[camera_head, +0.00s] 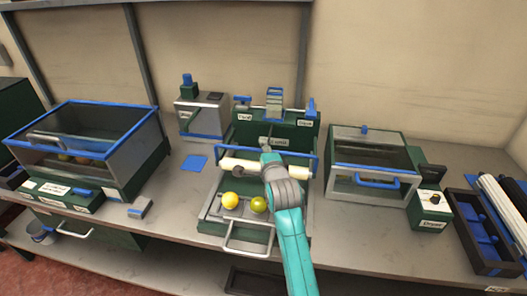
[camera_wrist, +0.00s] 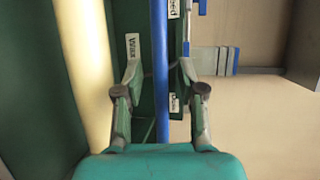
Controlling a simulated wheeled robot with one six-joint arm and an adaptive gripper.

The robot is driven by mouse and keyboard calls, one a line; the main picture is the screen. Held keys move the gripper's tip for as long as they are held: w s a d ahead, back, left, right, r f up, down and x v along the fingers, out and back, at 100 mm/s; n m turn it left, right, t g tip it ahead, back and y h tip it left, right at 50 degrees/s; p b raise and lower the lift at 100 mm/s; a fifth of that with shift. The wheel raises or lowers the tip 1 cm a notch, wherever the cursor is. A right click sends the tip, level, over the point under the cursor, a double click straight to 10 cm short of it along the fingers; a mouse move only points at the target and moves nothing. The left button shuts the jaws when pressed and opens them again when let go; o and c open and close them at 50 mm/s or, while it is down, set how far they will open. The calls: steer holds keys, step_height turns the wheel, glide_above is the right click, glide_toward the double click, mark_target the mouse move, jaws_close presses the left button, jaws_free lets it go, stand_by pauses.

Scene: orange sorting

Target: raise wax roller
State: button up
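The cream wax roller (camera_head: 238,165) lies crosswise in the green middle machine (camera_head: 290,131), with a blue bar (camera_head: 240,148) above and behind it. The roller (camera_wrist: 86,70) shows along the left of the wrist view. My gripper (camera_head: 268,153) is over the machine at the bar. In the wrist view, my gripper (camera_wrist: 160,90) is open, its fingers on either side of the blue bar (camera_wrist: 160,60), with visible gaps between. Part of the roller is hidden by my gripper in the head view. A label reading "Wax" (camera_wrist: 132,48) is beside the left finger.
A yellow fruit (camera_head: 230,200) and an olive-yellow one (camera_head: 258,204) lie in the machine's front tray. A glass-topped bin (camera_head: 85,135) stands left, and a glass-fronted box (camera_head: 372,170) right. A dark tray (camera_head: 480,240) is far right. Bare bench (camera_head: 185,215) shows at left of the machine.

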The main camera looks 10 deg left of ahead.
jaws_close()
steer(key=shift+r, duration=0.1)
steer(key=shift+w+r+g, duration=0.3)
steer(key=shift+r+g, duration=0.1)
steer(key=shift+r, duration=0.45)
steer(key=w+r+g, duration=0.2)
steer(key=w+r, duration=0.1)
steer(key=w+r+m+g, duration=0.1)
steer(key=w+r, duration=0.2)
steer(key=w+r+m+g+h, duration=0.1)
steer(key=w+r+g, duration=0.1)
steer(key=r, duration=0.1)
steer(key=shift+w+d+r+g, duration=0.2)
steer(key=shift+w+g, duration=0.1)
steer(key=shift+w, duration=0.1)
steer(key=shift+r, duration=0.1)
jaws_free()
steer(key=shift+w, duration=0.1)
